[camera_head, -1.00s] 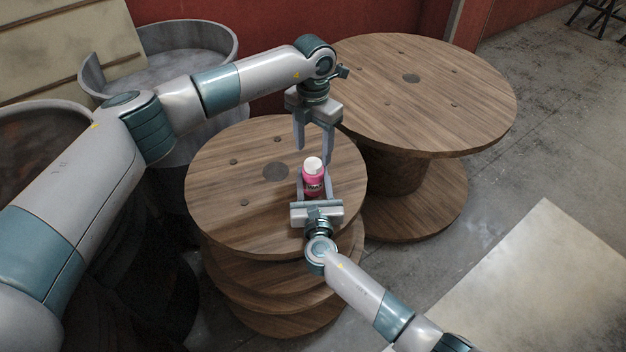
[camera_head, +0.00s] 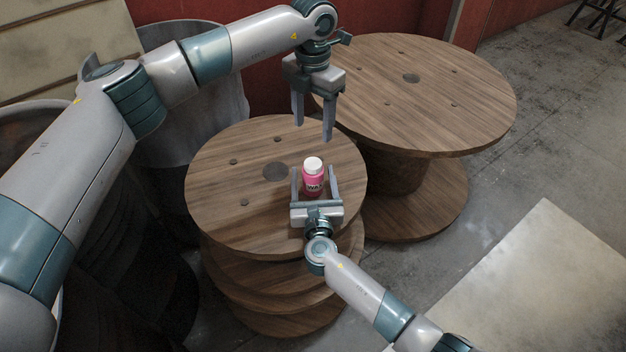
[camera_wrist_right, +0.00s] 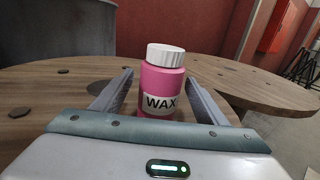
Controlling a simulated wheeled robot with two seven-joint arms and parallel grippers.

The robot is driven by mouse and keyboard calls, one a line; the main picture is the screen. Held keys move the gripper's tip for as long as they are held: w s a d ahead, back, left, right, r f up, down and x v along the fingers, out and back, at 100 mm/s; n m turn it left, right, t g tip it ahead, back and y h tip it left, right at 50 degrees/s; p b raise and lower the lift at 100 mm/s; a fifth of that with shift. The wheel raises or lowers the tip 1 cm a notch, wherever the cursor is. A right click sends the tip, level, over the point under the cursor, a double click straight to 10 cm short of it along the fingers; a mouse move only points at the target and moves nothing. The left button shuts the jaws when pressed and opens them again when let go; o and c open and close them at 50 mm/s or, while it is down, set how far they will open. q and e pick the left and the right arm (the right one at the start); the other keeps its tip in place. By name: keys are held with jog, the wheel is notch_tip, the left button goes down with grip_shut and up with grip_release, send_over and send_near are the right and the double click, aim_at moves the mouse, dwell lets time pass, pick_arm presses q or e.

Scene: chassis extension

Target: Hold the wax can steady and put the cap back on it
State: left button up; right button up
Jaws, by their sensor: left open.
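The pink wax can (camera_head: 313,183) stands upright near the right edge of the nearer wooden spool top. Its white cap (camera_head: 313,164) sits on top of it and looks level. The can (camera_wrist_right: 161,88) and its ribbed cap (camera_wrist_right: 165,55) also show in the right wrist view, with the WAX label facing that camera. My right gripper (camera_head: 315,187) is open around the can, with a finger on each side and gaps visible. My left gripper (camera_head: 313,128) is open and empty, pointing down above and behind the can, clear of the cap.
The nearer spool top (camera_head: 225,200) is otherwise clear. A larger wooden spool (camera_head: 450,95) stands behind to the right. A grey drum (camera_head: 190,125) stands at the back left, below my left arm. A red wall (camera_head: 385,15) is behind.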

jog(key=shift+s, duration=0.1)
jog(key=s+d, duration=0.1)
jog(key=s, duration=1.6)
jog(key=shift+d+b, duration=0.2)
jog(key=shift+b, duration=0.1)
jog(key=shift+s, duration=0.15)
